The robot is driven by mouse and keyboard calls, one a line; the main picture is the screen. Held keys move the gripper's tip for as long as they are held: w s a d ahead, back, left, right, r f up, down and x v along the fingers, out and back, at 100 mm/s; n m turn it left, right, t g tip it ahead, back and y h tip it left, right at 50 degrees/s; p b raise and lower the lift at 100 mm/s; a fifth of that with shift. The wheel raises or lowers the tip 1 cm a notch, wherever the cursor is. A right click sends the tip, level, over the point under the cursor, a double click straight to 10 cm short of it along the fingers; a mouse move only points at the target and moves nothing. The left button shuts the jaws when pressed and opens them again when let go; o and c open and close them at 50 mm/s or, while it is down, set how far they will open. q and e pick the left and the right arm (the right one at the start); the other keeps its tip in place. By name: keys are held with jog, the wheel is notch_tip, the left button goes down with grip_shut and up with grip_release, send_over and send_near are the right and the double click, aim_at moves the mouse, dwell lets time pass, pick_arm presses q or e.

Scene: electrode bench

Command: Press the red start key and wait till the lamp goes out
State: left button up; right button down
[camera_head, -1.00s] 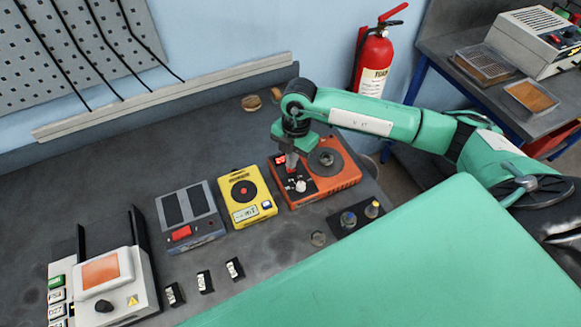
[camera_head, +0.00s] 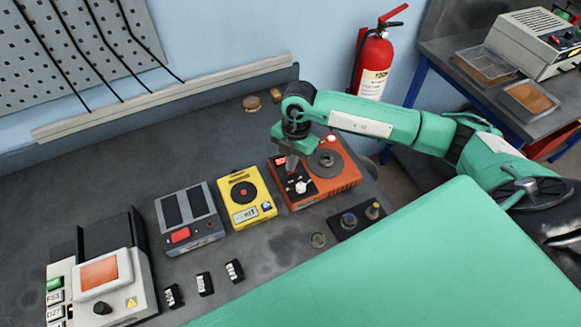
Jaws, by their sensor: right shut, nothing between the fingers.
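The orange-red device (camera_head: 342,180) stands on the dark bench with a round grey disc, a black panel and a pale knob (camera_head: 301,187). My right gripper (camera_head: 292,168) is shut and empty, pointing down over its black panel. The gripper hides part of the panel; I cannot tell whether the fingertips touch it. A small red lamp (camera_head: 332,139) at the device's back edge looks lit. A red key (camera_head: 181,235) shows on the grey device (camera_head: 203,229) to the left, clear of my gripper. My left gripper is not in view.
A yellow device (camera_head: 225,190) stands between the grey and orange ones. A pale device (camera_head: 128,303) with an orange screen is at front left. The bench behind is mostly clear.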

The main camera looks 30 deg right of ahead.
jog(key=shift+r+p, duration=1.6)
jog(key=shift+r, duration=1.15)
